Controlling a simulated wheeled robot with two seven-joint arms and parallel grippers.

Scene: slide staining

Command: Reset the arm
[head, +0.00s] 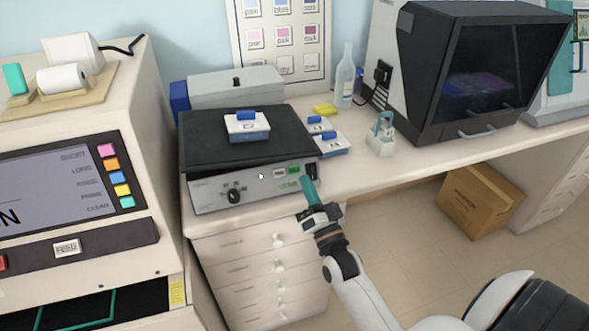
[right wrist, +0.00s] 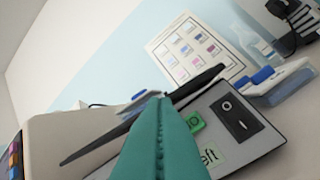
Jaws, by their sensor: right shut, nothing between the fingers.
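My right gripper (head: 309,190) has teal fingers and is shut with nothing between them. It is just in front of the right end of the front panel of a grey device with a black top (head: 190,150), close to a green switch (head: 294,169) and a black rocker switch (head: 311,171). In the right wrist view the shut fingers (right wrist: 162,105) point at the device, with the green switch (right wrist: 196,122) and the black switch (right wrist: 237,118) just to their right. I cannot tell whether the fingertips touch the panel. My left gripper is not in view.
A white slide box with a blue clip (head: 247,127) sits on the black top. Similar boxes (head: 329,143), a white holder (head: 381,142) and a bottle (head: 345,78) stand to the right. A dark-windowed cabinet (head: 480,75) is farther right. A cardboard box (head: 480,200) is on the floor.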

